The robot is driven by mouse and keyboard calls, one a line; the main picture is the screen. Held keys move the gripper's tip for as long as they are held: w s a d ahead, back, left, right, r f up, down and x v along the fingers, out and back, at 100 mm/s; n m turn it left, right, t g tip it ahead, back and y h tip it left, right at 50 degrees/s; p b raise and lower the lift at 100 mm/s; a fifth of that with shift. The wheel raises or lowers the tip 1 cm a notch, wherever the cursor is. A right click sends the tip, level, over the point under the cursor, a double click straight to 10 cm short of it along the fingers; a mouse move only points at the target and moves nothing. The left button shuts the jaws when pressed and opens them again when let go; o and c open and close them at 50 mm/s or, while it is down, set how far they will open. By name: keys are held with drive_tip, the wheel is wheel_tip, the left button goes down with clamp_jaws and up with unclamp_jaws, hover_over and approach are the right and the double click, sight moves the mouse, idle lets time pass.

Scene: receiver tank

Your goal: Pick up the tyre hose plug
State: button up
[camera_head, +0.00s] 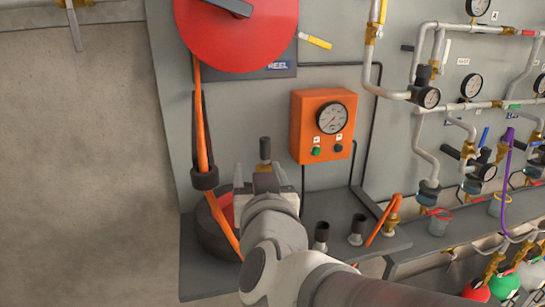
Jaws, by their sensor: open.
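A small upright fitting with a black top and a brass-coloured lower part (265,150) shows just beyond my gripper (263,178). It looks like the tyre hose plug, but I cannot be sure. My gripper is open, with one finger to the left and one to the right of the fitting's lower end. I cannot tell whether they touch it. My gripper hides what is below the fitting. An orange hose (201,125) hangs from the red reel (240,30) through a dark sleeve (205,180) and passes in front of a dark tyre (212,232).
An orange gauge box (309,125) is on the panel to the right. Two dark upright sockets (321,235) (357,229) and a second orange hose (381,222) stand on the shelf. Pipes, gauges and valves fill the right side. Bare wall (85,160) lies left.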

wheel_tip(320, 180, down, 3)
drive_tip(key=t+h+b, duration=0.1)
drive_tip(key=h+b, duration=0.1)
drive_tip(key=m+p, duration=0.1)
drive_tip(key=p, duration=0.5)
approach(265, 150)
drive_tip(key=w, duration=1.1)
drive_tip(key=shift+w+a+f, duration=0.15)
drive_tip(key=shift+f, duration=0.05)
clamp_jaws()
